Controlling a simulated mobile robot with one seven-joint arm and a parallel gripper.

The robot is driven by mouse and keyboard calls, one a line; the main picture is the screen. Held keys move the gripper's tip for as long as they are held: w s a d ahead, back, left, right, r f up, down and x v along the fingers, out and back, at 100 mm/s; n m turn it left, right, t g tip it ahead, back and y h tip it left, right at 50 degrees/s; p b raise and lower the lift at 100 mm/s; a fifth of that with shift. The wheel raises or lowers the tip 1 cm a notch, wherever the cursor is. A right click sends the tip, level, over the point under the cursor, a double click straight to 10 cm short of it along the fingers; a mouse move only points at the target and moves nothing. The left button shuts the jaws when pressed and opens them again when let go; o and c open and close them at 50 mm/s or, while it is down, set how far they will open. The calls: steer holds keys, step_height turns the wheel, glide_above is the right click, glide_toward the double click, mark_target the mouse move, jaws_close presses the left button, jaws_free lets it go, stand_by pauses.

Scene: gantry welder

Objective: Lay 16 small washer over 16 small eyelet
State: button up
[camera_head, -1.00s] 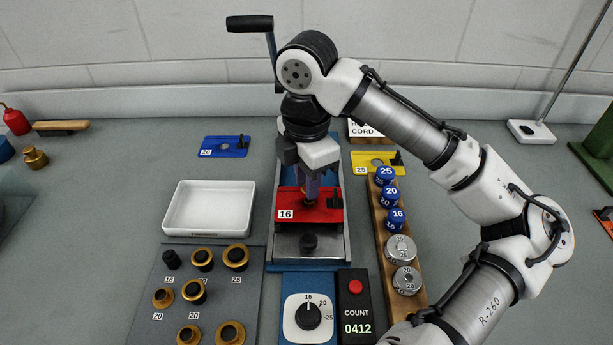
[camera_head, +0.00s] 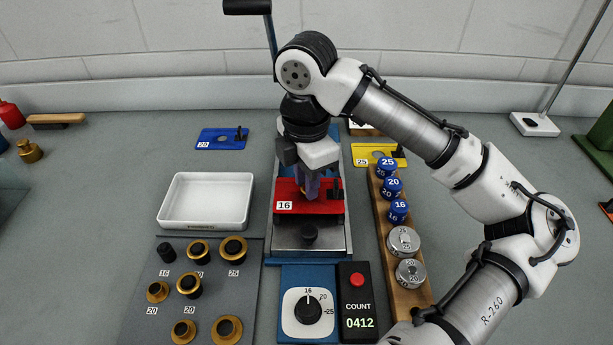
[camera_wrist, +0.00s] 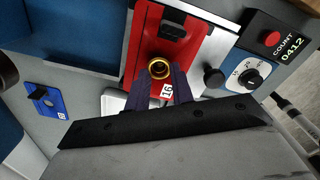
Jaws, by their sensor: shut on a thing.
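My gripper (camera_head: 310,192) reaches down over the red plate (camera_head: 284,190) labelled 16, which sits in the press in the middle of the bench. In the wrist view, its two dark purple fingers (camera_wrist: 162,92) are closed on a small brass ring (camera_wrist: 156,73), which looks like the 16 small washer. The ring is at the fingertips over the red plate (camera_wrist: 138,62). I cannot tell whether it touches anything below. The 16 small eyelet cannot be made out; the ring and fingers cover that spot.
A white tray (camera_head: 163,207) stands left of the press. A grey mat (camera_head: 141,316) with several brass and black dies lies in front of it. A wooden rack (camera_head: 411,297) of blue and steel pieces stands right. Blue (camera_head: 210,140) and yellow (camera_head: 362,149) plates lie behind. The press lever (camera_head: 270,35) rises at the back.

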steer(key=shift+f, duration=0.6)
steer(key=o, duration=1)
step_height(320, 180, up, 14)
steer(key=shift+f, duration=0.1)
